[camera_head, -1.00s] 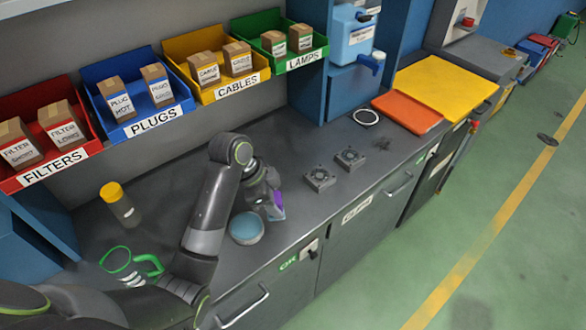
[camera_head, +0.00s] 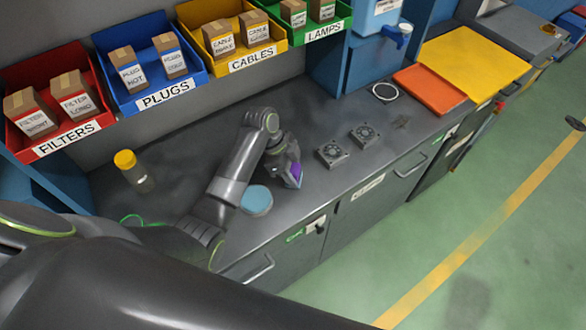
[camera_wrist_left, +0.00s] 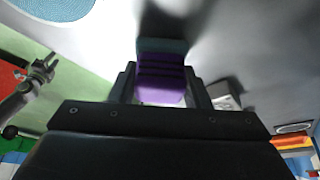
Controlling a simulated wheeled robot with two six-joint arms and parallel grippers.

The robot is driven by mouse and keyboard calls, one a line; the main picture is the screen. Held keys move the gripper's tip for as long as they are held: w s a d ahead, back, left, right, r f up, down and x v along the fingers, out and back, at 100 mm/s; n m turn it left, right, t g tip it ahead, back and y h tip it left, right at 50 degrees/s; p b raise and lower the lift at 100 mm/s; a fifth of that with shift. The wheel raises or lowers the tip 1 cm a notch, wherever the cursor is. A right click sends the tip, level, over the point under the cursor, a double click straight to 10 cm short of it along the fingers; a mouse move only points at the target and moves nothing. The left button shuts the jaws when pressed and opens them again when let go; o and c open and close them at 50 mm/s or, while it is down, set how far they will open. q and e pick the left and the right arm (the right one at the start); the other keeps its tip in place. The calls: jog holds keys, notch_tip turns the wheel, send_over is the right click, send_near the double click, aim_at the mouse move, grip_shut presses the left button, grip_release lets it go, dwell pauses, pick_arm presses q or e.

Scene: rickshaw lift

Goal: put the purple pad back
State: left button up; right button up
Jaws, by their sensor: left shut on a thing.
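My left gripper (camera_head: 290,174) is shut on the purple pad (camera_head: 296,171), above the dark workbench (camera_head: 310,205). In the left wrist view the purple pad (camera_wrist_left: 160,82) sits between the fingers, with a teal band along its far end. In the head view the fingers and wrist hide part of the pad. I cannot tell whether it touches the bench. A grey arm end, likely my right gripper (camera_wrist_left: 42,72), shows small at the left of the left wrist view. Its jaws are too small to judge.
A round blue disc (camera_head: 257,200) lies just left of the gripper. Two fan units (camera_head: 332,154) (camera_head: 364,134) sit to its right. A yellow-capped bottle (camera_head: 133,171) stands at left. Labelled bins (camera_head: 165,94) line the back. An orange tray (camera_head: 430,89) lies farther right.

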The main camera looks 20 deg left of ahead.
pick_arm(q)
jog(key=shift+f, duration=0.15)
jog(key=o, duration=0.6)
jog(key=shift+f, duration=0.1)
jog(key=o, duration=0.4)
jog(key=shift+c, duration=0.2)
jog(key=b+v, duration=0.1)
jog(key=v, duration=1.1)
jog(key=shift+b, duration=0.35)
